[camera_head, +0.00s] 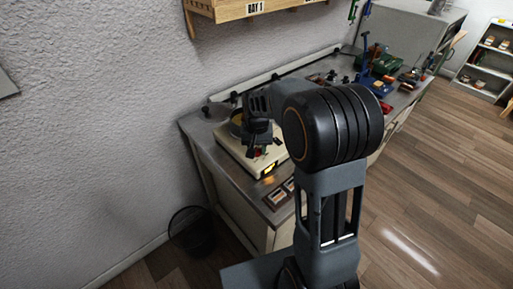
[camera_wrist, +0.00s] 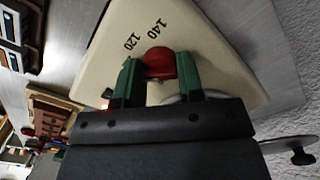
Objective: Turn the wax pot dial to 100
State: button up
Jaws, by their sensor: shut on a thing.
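The wax pot (camera_head: 237,146) is a cream unit with a yellowish round pan, standing on the near left end of the workbench. Its cream face fills the top of the wrist view (camera_wrist: 208,52), with the printed numbers 120 and 140 beside the dial. The red dial (camera_wrist: 159,62) sits between the two green fingers of my gripper (camera_wrist: 160,78), which is shut on it. In the head view my gripper (camera_head: 256,147) reaches down over the front of the pot. The other numbers and the dial's pointer are hidden, so I cannot tell the setting.
The workbench (camera_head: 205,127) runs along the wall, with blue, green and red tools (camera_head: 377,68) at its far end. A black bin (camera_head: 191,231) stands on the floor. A shelf (camera_head: 240,10) hangs above.

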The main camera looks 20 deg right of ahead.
aim_at(257, 148)
jog(key=shift+m, duration=0.6)
jog(key=o, duration=0.9)
jog(key=shift+o, duration=0.2)
notch_tip(257, 148, up, 14)
jog(key=shift+f, duration=0.1)
dwell(0.4)
